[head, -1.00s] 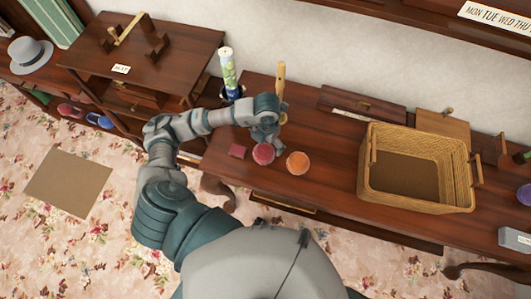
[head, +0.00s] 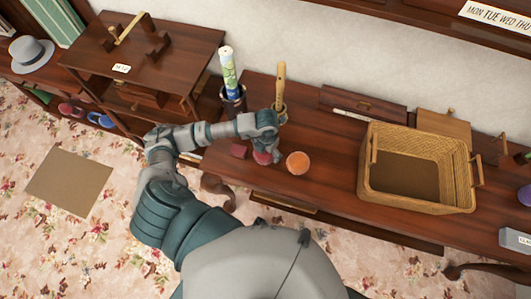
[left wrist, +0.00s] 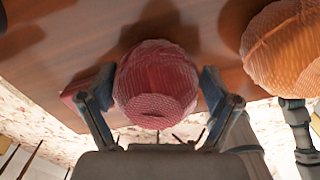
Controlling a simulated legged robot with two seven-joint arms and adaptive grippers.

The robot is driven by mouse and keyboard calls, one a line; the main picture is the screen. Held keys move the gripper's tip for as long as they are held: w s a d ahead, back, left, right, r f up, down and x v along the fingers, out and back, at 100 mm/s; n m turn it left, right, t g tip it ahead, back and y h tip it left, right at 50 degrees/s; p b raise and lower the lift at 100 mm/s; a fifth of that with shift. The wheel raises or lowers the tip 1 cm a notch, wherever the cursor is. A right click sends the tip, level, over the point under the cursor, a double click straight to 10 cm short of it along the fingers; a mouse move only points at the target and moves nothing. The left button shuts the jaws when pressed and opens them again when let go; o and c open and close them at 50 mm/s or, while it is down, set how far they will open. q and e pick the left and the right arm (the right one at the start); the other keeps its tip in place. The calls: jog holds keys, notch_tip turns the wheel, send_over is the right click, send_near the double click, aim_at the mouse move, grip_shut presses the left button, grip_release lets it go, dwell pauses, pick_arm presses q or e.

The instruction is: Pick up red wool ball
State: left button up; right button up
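The red wool ball (head: 262,158) rests on the wooden desk, partly covered by my left gripper (head: 268,137) in the head view. In the left wrist view the ball (left wrist: 156,85) sits between the two fingers of my left gripper (left wrist: 157,90), one on each side. The fingers are spread, with the tips close to the ball's sides; I cannot tell for sure whether they touch it. My right gripper is in neither view.
An orange wool ball (head: 298,163) lies just right of the red one. A small dark red block (head: 238,151) lies to its left. Holders with a patterned roll (head: 228,68) and a wooden flute (head: 280,82) stand behind. A wicker basket (head: 422,206) stands to the right.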

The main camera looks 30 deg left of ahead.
pick_arm(q)
jog(key=shift+a, duration=0.15)
jog(key=c, duration=0.5)
jog(key=shift+a+f, duration=0.1)
jog(key=shift+a, duration=0.1)
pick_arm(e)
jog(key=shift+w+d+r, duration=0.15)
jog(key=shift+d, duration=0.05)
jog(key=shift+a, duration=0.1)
